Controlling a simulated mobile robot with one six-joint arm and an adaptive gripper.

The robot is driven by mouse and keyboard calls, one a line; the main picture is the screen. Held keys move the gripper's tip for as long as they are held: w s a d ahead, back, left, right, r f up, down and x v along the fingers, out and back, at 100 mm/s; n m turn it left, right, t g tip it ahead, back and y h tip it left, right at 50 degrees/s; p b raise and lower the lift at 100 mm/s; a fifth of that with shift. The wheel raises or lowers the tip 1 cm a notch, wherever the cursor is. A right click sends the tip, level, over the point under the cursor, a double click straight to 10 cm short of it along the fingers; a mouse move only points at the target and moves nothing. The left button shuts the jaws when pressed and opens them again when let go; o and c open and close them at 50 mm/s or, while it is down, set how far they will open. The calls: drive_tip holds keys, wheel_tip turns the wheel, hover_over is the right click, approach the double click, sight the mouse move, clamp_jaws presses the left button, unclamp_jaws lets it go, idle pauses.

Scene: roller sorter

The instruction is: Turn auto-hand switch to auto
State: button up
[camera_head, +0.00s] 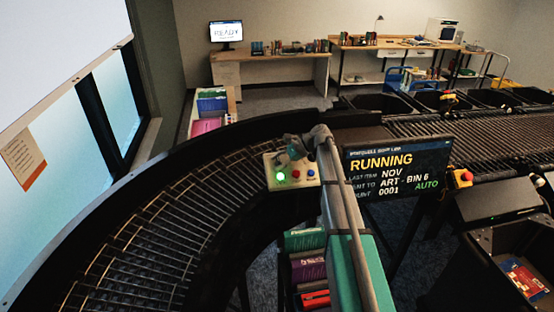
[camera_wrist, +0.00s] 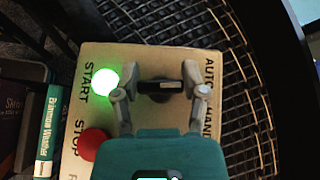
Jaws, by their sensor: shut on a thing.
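The auto-hand switch (camera_wrist: 160,87) is a black knob on a cream control box (camera_wrist: 125,57), between the marks AUTO and HAND at its right. My gripper (camera_wrist: 164,80) is shut on the knob, one finger on each side. In the head view my gripper (camera_head: 298,148) is over the control box (camera_head: 308,180) and hides the knob. The green START button (camera_wrist: 104,79) is lit, and the red STOP button (camera_wrist: 92,143) is beside it. The display (camera_head: 397,168) reads RUNNING, with AUTO in green.
A curved roller conveyor (camera_head: 150,215) runs behind and left of the box. A straight roller line (camera_head: 480,135) goes off to the right. Books (camera_wrist: 50,122) stand close to the box at left in the wrist view. A yellow box with a red button (camera_head: 462,178) is right of the display.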

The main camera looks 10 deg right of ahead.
drive_tip(key=n+g+h+p, duration=0.1)
drive_tip(key=n+g+h, duration=0.1)
drive_tip(key=n+g, duration=0.2)
drive_tip(key=shift+s+p, duration=0.1)
drive_tip(key=shift+p, duration=0.25)
idle(0.3)
drive_tip(key=o, duration=1.2)
drive_tip(key=shift+c, duration=0.2)
drive_tip(key=shift+f, duration=0.1)
